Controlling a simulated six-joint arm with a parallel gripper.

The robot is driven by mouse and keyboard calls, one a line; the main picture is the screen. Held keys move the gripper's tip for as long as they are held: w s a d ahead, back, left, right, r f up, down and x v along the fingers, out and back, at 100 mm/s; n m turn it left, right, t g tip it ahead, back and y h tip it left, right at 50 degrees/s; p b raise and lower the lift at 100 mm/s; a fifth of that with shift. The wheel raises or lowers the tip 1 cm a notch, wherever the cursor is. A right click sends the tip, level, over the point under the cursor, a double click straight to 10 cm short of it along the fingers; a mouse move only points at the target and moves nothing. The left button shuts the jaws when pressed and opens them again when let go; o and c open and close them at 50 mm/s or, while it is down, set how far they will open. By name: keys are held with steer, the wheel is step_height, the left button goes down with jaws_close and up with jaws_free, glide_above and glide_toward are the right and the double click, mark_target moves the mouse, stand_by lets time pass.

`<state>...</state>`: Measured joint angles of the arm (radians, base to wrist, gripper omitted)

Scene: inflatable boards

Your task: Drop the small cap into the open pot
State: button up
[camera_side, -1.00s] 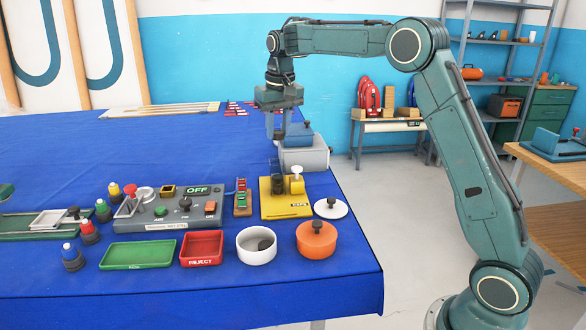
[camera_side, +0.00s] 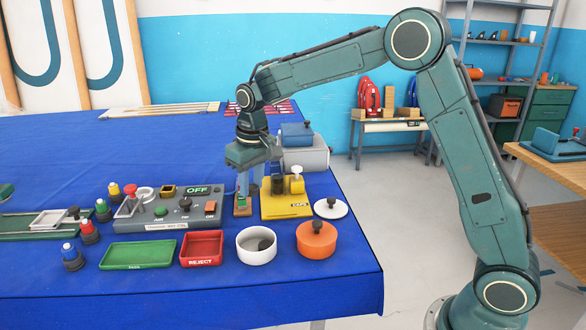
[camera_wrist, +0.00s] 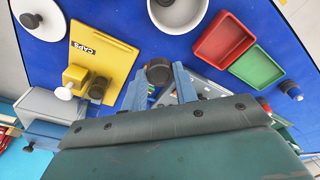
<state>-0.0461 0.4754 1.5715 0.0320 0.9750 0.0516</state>
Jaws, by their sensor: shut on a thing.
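My gripper (camera_side: 251,183) is shut on a small dark round cap (camera_wrist: 158,71), which shows between the blue fingertips in the wrist view. In the side view the fingers hang beside the yellow CAPS stand, in front of a small button strip, and the cap is hard to make out. The open pot (camera_side: 257,258) is white and stands upright near the front edge, below and right of my gripper in the picture. A dark piece lies inside it. The pot also shows at the top of the wrist view (camera_wrist: 190,24). My gripper is apart from it.
The yellow CAPS stand (camera_side: 275,210) carries a dark piece and a white-topped post. A white lid (camera_side: 338,212) with a dark knob lies to its right. A closed orange pot (camera_side: 317,245) stands right of the white pot, a red REJECT tray (camera_side: 201,248) left of it.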

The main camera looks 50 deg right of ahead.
steer(key=s+a+f+n, duration=0.2)
steer(key=s+a+f, duration=0.1)
steer(key=a, duration=0.2)
steer(key=shift+s+a+f, duration=0.25)
steer(key=shift+a+f, duration=0.05)
steer(key=shift+f, duration=0.1)
steer(key=shift+f, duration=0.2)
steer(key=shift+f, duration=2)
steer(key=o, duration=1.5)
steer(key=shift+r, duration=0.15)
